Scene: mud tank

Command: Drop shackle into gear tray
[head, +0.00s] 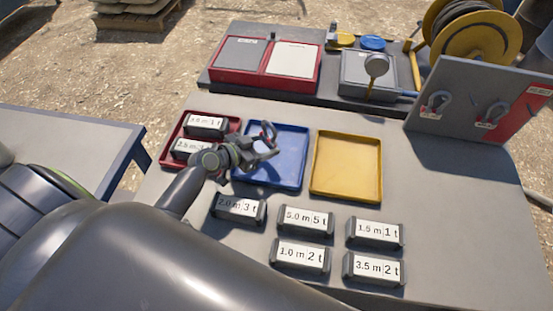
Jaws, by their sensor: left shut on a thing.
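My left gripper (262,151) is over the blue tray (290,180), near its upper left part. It is shut on a small shackle (268,131), grey with a bit of red, which sticks up from the jaws. The gripper partly hides the shackle, and I cannot tell its exact height above the tray. The blue tray looks empty. A red tray (206,115) to its left holds labelled blocks, and an empty yellow tray (346,166) is to its right. No label says which is the gear tray. My right gripper is not in view.
Several labelled blocks (304,220) stand on the grey table in front of the trays. An upright board (465,85) with two more shackles (438,103) stands at the right. A red case (265,62) and a yellow hose reel (470,40) are behind.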

